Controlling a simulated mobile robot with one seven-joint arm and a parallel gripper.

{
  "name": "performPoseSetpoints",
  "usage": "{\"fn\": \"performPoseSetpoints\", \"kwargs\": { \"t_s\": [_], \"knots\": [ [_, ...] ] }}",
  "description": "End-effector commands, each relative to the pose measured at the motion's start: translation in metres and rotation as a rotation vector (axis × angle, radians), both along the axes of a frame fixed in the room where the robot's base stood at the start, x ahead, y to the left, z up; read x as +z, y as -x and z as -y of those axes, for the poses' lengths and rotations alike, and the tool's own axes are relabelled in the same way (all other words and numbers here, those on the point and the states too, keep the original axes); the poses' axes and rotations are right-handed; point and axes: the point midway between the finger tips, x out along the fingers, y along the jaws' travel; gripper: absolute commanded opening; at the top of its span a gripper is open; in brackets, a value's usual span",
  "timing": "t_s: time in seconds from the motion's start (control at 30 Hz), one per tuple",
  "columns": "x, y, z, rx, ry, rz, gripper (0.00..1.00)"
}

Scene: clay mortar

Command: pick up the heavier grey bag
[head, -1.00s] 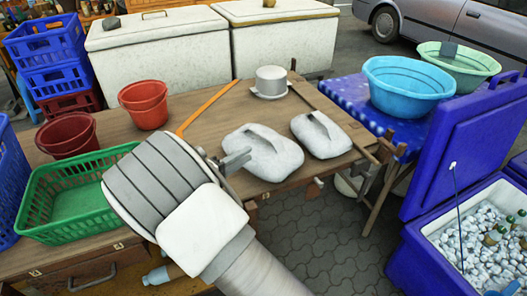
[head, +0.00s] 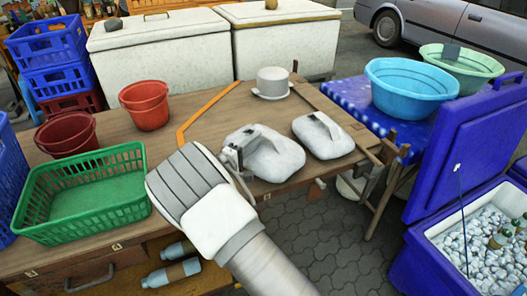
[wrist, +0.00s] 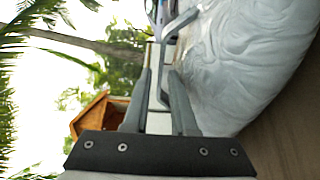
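Two pale grey bags with strap-like handles on top lie on the wooden table. The larger left bag (head: 277,160) is close to my gripper (head: 231,158), and the smaller right bag (head: 325,140) lies beside it. My gripper is at the left end of the larger bag, beside its handle. In the wrist view my gripper (wrist: 157,100) is open, with a gap between its fingers. The bag (wrist: 240,65) fills the right side there, and its grey handle (wrist: 180,22) shows ahead of the fingertips. Contact with the handle is unclear.
The table (head: 205,130) also holds a green crate (head: 85,153), two red buckets (head: 146,104), an orange angled strip (head: 205,113) and a grey hat-like object (head: 271,82). A blue cooler (head: 430,240) stands at right. Bare tabletop lies behind the bags.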

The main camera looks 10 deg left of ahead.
Motion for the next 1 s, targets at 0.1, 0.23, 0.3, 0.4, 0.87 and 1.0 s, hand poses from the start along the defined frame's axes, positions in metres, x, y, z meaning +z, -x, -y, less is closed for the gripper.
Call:
{"fn": "performPoseSetpoints", "kwargs": {
  "t_s": [0.1, 0.23, 0.3, 0.4, 0.87, 1.0],
  "knots": [
    [0.000, -0.006, 0.002, -0.001, -0.001, 0.000, 0.25],
    [-0.002, -0.022, 0.008, -0.003, -0.003, 0.001, 0.25],
    [-0.003, -0.033, 0.011, -0.003, -0.001, 0.001, 0.25],
    [-0.002, -0.045, 0.016, -0.002, -0.001, -0.001, 0.25],
    [-0.001, -0.049, 0.017, 0.000, -0.001, -0.001, 0.00],
    [-0.001, -0.049, 0.017, -0.001, -0.001, -0.001, 0.00]
  ]
}}
